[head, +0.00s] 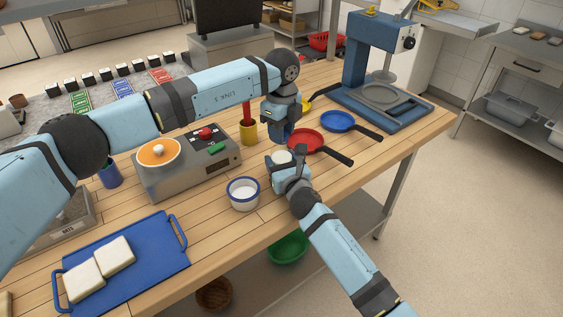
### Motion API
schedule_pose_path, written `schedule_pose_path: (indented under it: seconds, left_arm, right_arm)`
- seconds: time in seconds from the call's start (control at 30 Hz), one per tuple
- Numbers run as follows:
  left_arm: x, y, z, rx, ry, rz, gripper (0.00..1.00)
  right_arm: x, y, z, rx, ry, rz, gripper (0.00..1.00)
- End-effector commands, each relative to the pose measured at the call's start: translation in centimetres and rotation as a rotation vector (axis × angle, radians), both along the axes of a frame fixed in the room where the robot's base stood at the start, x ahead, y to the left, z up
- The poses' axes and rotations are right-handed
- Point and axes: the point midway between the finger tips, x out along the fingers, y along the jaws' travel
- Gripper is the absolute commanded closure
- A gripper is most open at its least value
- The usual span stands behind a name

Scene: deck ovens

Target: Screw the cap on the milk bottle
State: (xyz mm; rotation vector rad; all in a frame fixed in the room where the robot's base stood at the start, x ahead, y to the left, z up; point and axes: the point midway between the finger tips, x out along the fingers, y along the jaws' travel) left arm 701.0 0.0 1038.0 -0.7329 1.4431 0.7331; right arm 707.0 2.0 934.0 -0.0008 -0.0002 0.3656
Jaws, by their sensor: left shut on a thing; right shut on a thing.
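My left gripper (287,138) points down from above, near the middle of the table. It is shut; the cap it holds is hidden by the fingers and wrist. My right gripper (281,168) is just below and slightly left of it, shut around the milk bottle (281,156). Only a pale cream top of the bottle shows; its body is hidden by the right gripper. The two grippers are very close together in the picture. I cannot tell whether the cap touches the bottle.
A blue-rimmed white bowl (243,193) stands left of my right gripper. Red (306,140) and blue (338,121) pans lie behind. A blue tray (150,247) with white blocks is front left.

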Motion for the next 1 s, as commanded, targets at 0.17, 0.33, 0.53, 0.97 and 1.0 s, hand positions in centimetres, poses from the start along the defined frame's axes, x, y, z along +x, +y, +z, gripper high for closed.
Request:
schedule_pose_path:
  seconds: [0.17, 0.33, 0.53, 0.97, 1.0]
  left_arm:
    - [0.06, 0.02, 0.06, 0.000, -0.001, -0.398, 0.94]
    - [0.05, 0.00, 0.06, 0.001, -0.002, -0.780, 0.94]
    - [0.02, -0.03, -0.01, 0.001, 0.000, -1.229, 0.94]
    - [-0.04, -0.05, -0.09, 0.001, 0.000, -2.193, 0.94]
    - [-0.04, -0.05, -0.09, 0.002, 0.000, -2.282, 0.94]
  right_arm:
    - [-0.02, 0.02, 0.00, 0.000, 0.000, 0.000, 1.00]
    - [-0.02, 0.02, 0.00, 0.000, 0.000, 0.001, 1.00]
    - [-0.02, 0.02, -0.01, 0.000, 0.000, 0.001, 1.00]
    - [-0.02, 0.03, -0.01, 0.000, 0.000, 0.001, 1.00]
    - [-0.02, 0.03, -0.01, 0.000, 0.000, 0.001, 1.00]
